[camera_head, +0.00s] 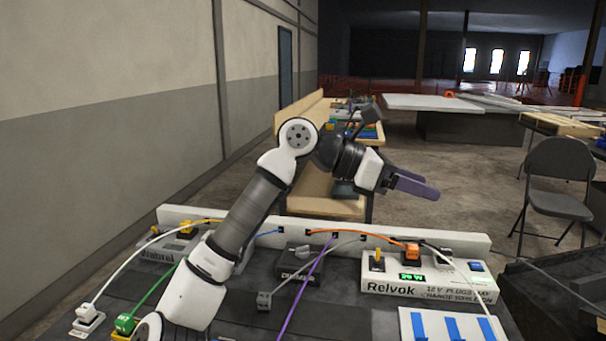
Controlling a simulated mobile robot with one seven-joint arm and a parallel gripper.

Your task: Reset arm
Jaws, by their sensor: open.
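My gripper (414,185) is at the end of my raised arm, in the upper middle of the head view. It points right, well above the console table. Its two dark fingers are apart and nothing shows between them. Below it, the console holds a white Relvok box (428,286) with a green display (412,277). An orange plug (411,254) and a yellow plug (377,262) are at its top. A black box (298,268) stands left of it. A labelled box at the far left (160,254) is partly hidden by my arm.
A white back panel (460,241) runs behind the boxes. White, green, purple and orange cables cross the table. Blue strips (452,327) lie on a white board at the front right. A folding chair (557,190) stands at right. A wall (110,110) lies at left.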

